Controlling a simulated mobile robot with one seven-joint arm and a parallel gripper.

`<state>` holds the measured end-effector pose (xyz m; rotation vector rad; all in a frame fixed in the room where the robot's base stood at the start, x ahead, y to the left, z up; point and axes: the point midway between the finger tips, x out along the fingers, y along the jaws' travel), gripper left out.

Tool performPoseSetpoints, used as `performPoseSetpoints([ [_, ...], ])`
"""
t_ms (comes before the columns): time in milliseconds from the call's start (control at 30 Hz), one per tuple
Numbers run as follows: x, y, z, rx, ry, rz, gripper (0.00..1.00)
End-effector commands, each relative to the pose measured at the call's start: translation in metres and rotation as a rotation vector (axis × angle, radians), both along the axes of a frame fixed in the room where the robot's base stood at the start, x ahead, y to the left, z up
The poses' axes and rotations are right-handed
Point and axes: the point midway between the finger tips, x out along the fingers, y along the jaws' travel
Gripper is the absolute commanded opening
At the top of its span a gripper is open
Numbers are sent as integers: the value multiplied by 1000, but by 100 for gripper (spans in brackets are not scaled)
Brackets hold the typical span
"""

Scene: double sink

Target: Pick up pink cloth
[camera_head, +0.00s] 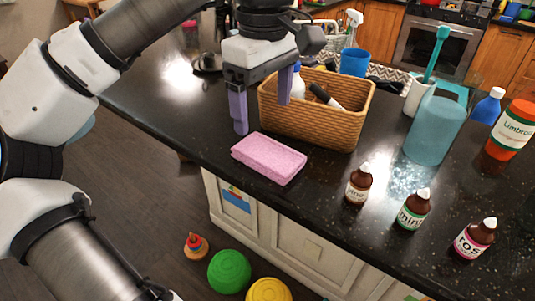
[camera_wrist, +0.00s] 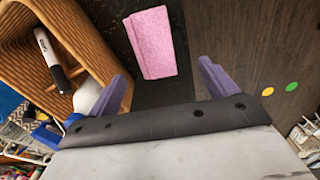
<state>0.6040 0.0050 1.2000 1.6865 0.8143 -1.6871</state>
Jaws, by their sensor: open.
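The pink cloth (camera_head: 268,158) is a flat, folded, rectangular pad lying near the front edge of the dark counter. In the wrist view the pink cloth (camera_wrist: 151,43) shows beyond the gap between my fingers, a little left of the middle of that gap. My gripper (camera_head: 262,108) has purple fingers and is open and empty. It hangs behind the cloth in the head view, above the counter beside the basket. The purple fingers of my gripper (camera_wrist: 162,84) stand wide apart in the wrist view. Nothing covers the cloth.
A wicker basket (camera_head: 318,128) holding bottles and a marker stands close behind the cloth. Several brown bottles (camera_head: 359,184) stand to the right near the counter edge. Bare counter (camera_head: 185,110) lies left.

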Motion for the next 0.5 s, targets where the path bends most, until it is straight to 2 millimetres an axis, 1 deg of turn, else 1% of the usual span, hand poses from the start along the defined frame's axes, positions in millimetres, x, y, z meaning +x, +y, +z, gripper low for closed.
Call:
performPoseSetpoints([
  [33,-1,1,-10,0,3,-2,85],
  [100,0,0,-22,0,1,0,85],
  [200,0,0,-35,-1,0,1,85],
  [400,1,-1,-48,-2,0,0,85],
  [500,5,-1,-59,-3,1,-1,85],
])
